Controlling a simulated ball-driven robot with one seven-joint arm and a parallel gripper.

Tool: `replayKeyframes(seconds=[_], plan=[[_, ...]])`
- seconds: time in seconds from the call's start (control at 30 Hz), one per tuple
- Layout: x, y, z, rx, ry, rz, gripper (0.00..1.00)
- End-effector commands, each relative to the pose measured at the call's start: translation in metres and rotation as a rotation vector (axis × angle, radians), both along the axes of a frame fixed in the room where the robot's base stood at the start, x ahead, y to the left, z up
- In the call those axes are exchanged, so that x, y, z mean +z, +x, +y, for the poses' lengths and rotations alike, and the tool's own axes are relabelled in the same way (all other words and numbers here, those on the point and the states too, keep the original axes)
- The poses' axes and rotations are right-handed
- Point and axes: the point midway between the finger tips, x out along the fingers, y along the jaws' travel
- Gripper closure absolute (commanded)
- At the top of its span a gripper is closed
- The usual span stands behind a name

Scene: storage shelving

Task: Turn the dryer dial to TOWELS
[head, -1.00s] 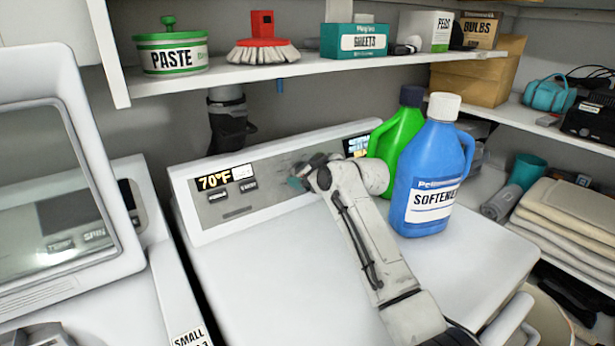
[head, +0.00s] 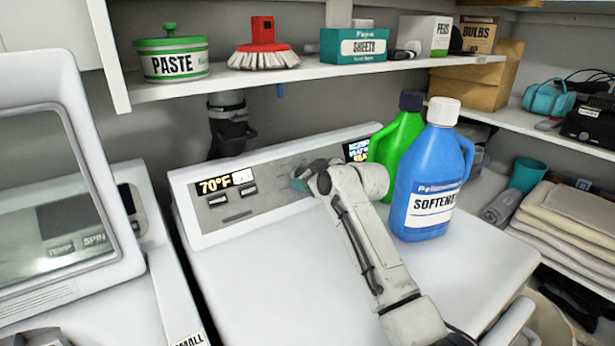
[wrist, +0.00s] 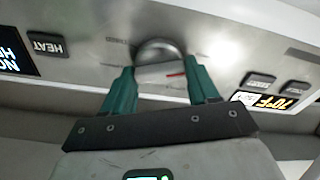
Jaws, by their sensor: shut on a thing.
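The dryer's control panel (head: 245,205) runs along the back of the white dryer top (head: 290,255). The silvery dial (wrist: 158,50) is in the middle of the panel in the wrist view, which shows the panel upside down. In the head view, my gripper (head: 301,178) is at the panel and hides the dial. Labels around the dial are too blurred to read.
A blue softener bottle (head: 430,175) and a green bottle (head: 395,150) stand on the dryer, close to the right of my wrist. A shelf (head: 310,71) hangs above the panel. The dryer top's left and front are clear.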

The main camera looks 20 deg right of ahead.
Motion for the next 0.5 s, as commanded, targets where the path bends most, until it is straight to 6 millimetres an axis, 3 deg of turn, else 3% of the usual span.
replayKeyframes(seconds=[0.5], plan=[[0.0016, 0.0, 0.0009, -0.138, 0.284, 0.094, 0.71]])
